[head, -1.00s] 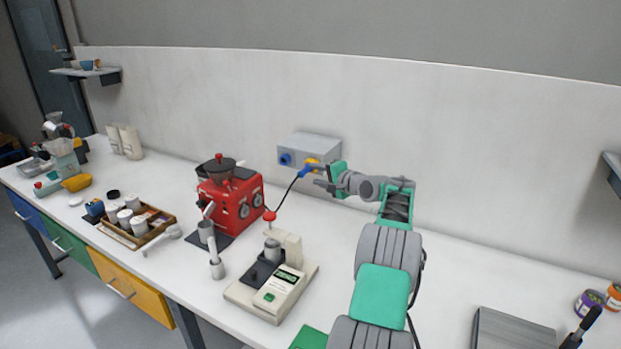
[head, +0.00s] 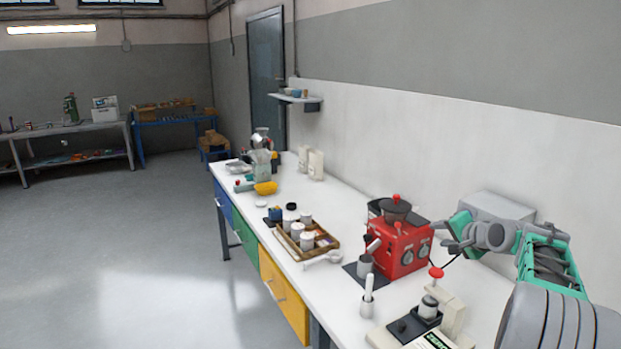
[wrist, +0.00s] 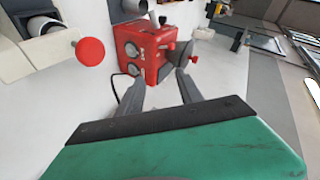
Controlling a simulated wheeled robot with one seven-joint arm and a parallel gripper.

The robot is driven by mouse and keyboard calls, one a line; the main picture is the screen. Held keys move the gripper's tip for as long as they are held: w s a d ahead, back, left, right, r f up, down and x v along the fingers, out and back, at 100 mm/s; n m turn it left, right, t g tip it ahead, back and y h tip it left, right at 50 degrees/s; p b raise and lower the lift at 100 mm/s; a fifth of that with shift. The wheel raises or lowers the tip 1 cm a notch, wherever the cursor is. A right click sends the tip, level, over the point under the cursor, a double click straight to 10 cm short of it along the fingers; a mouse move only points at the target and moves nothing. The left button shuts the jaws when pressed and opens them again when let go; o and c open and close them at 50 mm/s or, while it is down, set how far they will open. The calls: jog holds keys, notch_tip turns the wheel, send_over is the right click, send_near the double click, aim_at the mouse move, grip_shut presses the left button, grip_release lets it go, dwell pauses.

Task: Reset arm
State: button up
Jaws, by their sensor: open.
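My gripper (head: 452,240) is at the right of the head view, above the counter, just right of the red machine and in front of the grey wall box. In the wrist view my gripper (wrist: 160,92) is open, its two dark fingers apart with nothing between them. The red machine (wrist: 141,47) shows beyond the fingertips there. My arm reaches in from the lower right of the head view and hides part of the wall box.
The red machine (head: 400,250) and a beige scale device (head: 452,318) stand on the white counter (head: 345,215) near my arm. A wooden tray (head: 318,254) of jars sits farther left. The grey wall box (head: 497,207) is behind my gripper. Open floor (head: 130,240) lies left.

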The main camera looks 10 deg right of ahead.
jog(key=s+a+n+g, duration=0.2)
jog(key=s+a, duration=0.3)
jog(key=a, duration=0.4)
jog(key=s+a+f+n+g, duration=0.1)
jog(key=s+a+n, duration=0.25)
jog(key=a, duration=0.45)
jog(key=s+a+n+g, duration=0.2)
jog(key=s+a, duration=0.3)
jog(key=a, duration=0.4)
jog(key=s+a+f+n+g, duration=0.1)
jog(key=s+a+f+n, duration=0.1)
jog(key=s, duration=0.7)
jog(key=s+a+f+n+g, duration=0.1)
jog(key=s+a+f+n, duration=0.2)
jog(key=s, duration=0.6)
notch_tip(320, 180, down, 3)
jog(key=shift+a+r+g, duration=0.2)
jog(key=shift+a+g, duration=0.1)
jog(key=shift+a, duration=0.75)
jog(key=shift+w, duration=0.1)
